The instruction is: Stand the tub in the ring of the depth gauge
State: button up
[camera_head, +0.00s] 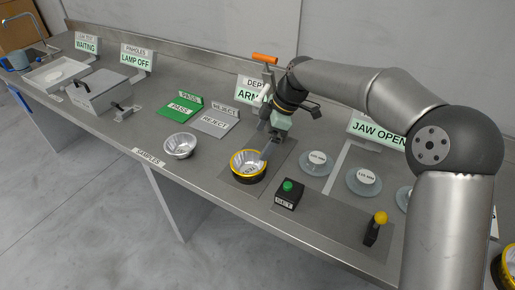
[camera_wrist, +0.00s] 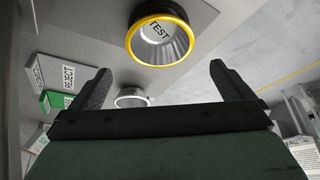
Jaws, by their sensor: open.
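A plain silver tub (camera_head: 180,146) stands upright by the SAMPLES label at the front edge of the bench. It also shows in the wrist view (camera_wrist: 132,97), partly hidden by my gripper. A yellow-and-black ring (camera_head: 235,168) sits on a dark plate to its right, with a shiny metal bowl shape marked TEST (camera_wrist: 162,36) inside. I cannot tell whether this bowl is a separate tub. My gripper (camera_head: 270,141) is open, just behind and above the yellow ring; its fingers (camera_wrist: 159,75) hold nothing. The depth sign (camera_head: 249,90) is partly covered by my arm.
Green PASS (camera_head: 181,106) and grey REJECT (camera_head: 215,122) plates lie behind the silver tub. A SET box with a green button (camera_head: 288,193) and a yellow-knobbed lever (camera_head: 376,228) stand right of the ring. Labelled discs (camera_head: 316,160) lie farther right.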

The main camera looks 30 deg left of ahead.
jog(key=shift+w+d+r, duration=0.1)
jog(key=shift+d+r, duration=0.05)
jog(key=shift+r, duration=0.3)
jog(key=s+d+r+m+t+h, duration=0.1)
jog(key=s+d+m+h, duration=0.15)
jog(key=d+m, duration=0.85)
jog(key=s+d+m+t+h, duration=0.1)
jog(key=s+d+m+t, duration=0.2)
jog(key=d, duration=1.6)
jog(key=s+d+f+m, duration=0.3)
jog(key=s+d+m, duration=0.8)
jog(key=s+d, duration=0.2)
jog(key=shift+s+d+f+g, duration=0.2)
jog(key=shift+s+d+g, duration=0.2)
jog(key=shift+s, duration=0.2)
